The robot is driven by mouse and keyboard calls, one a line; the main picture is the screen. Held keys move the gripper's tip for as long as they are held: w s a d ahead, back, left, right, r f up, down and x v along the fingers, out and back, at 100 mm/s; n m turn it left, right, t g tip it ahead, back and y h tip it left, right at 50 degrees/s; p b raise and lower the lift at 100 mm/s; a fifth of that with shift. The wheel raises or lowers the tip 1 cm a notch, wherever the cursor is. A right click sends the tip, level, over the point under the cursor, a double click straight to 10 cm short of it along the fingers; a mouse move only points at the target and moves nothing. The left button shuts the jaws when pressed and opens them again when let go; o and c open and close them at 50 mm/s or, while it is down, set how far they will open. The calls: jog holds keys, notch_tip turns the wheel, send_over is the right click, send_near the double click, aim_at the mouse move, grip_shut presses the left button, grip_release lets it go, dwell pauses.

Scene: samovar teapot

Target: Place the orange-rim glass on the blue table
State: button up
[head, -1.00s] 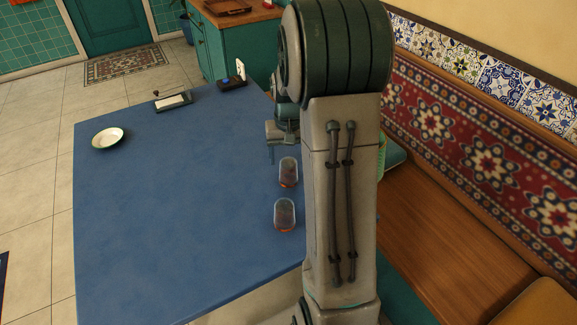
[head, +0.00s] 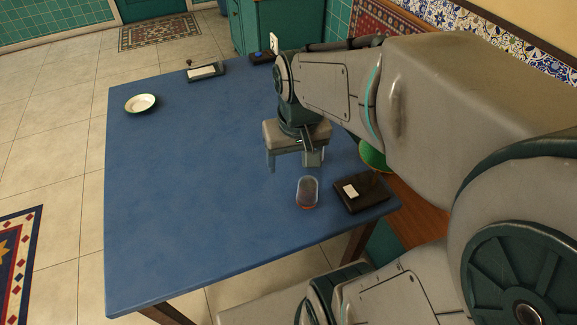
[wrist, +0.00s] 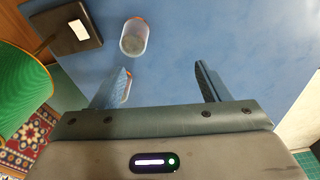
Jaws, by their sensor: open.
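A clear glass with orange at its lower edge (head: 307,192) stands on the blue table (head: 190,190), near its front right. It also shows in the wrist view (wrist: 133,38), top left of centre. A second glass with an orange edge (wrist: 126,92) is partly hidden behind the left finger in the wrist view. In the head view my gripper mostly hides this second glass. My gripper (head: 291,163) is open, fingers pointing down, beyond the first glass.
A dark box with a white label (head: 363,192) lies right of the near glass. A green round object (head: 373,155) is by the right edge. A white plate (head: 141,103) and a dark tray-like item (head: 205,70) lie at the back. The table's left and middle are clear.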

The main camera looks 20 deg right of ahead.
jog(key=shift+n, duration=0.4)
jog(key=s, duration=0.1)
jog(key=s+a, duration=0.1)
jog(key=s, duration=0.1)
jog(key=s+a, duration=0.1)
jog(key=shift+s+f, duration=0.2)
jog(key=shift+f, duration=0.15)
notch_tip(320, 180, up, 7)
jog(key=t+p, duration=0.1)
jog(key=p, duration=0.5)
jog(key=shift+d, duration=0.2)
